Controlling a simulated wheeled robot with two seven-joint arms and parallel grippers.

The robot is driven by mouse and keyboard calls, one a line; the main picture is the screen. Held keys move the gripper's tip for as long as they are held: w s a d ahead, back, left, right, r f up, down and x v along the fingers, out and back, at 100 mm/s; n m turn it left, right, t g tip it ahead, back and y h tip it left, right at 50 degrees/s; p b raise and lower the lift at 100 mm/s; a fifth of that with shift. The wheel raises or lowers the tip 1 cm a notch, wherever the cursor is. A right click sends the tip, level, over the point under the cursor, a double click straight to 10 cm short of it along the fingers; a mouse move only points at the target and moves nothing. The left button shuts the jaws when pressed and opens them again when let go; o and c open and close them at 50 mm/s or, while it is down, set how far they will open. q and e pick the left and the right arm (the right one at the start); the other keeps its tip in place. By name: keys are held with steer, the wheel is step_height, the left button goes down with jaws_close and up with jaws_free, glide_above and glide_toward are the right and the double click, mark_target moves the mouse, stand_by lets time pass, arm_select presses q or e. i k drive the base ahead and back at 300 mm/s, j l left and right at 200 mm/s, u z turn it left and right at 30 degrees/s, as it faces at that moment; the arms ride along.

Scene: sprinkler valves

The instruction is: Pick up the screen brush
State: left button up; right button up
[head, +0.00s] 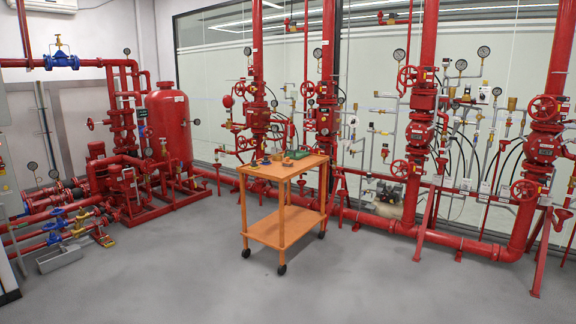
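I cannot make out the screen brush for certain. Several small items lie on the top shelf of an orange wheeled cart (283,172) in the middle of the room. Among them are a green item (297,154) at the back right of the top and small brownish and dark items (266,160) further left. They are too small at this distance to tell which is a brush. Neither of my grippers is in view.
Red sprinkler risers with valves and gauges (420,105) stand behind the cart and to the right. A red tank (169,125) and pump pipework stand at the left. A grey trough (60,257) lies on the floor at left. The grey floor (200,285) before the cart is clear.

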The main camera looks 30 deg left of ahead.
mark_target(287, 163)
steer(key=i+j, duration=0.25)
steer(key=j, duration=0.15)
steer(key=i+j+z, duration=0.1)
steer(key=i+j, duration=0.4)
steer(key=j, duration=0.3)
steer(key=i+j+z, duration=0.1)
steer(key=i+j, duration=0.15)
steer(key=j, duration=0.15)
steer(key=i+j, duration=0.2)
steer(key=j, duration=0.2)
steer(key=i+j+z, duration=0.15)
steer(key=j, duration=0.8)
steer(key=i+j+z, duration=0.15)
steer(key=j, duration=0.8)
steer(key=i+j+z, duration=0.15)
steer(key=j, duration=0.8)
steer(key=i+j+z, duration=0.15)
steer(key=j, duration=0.85)
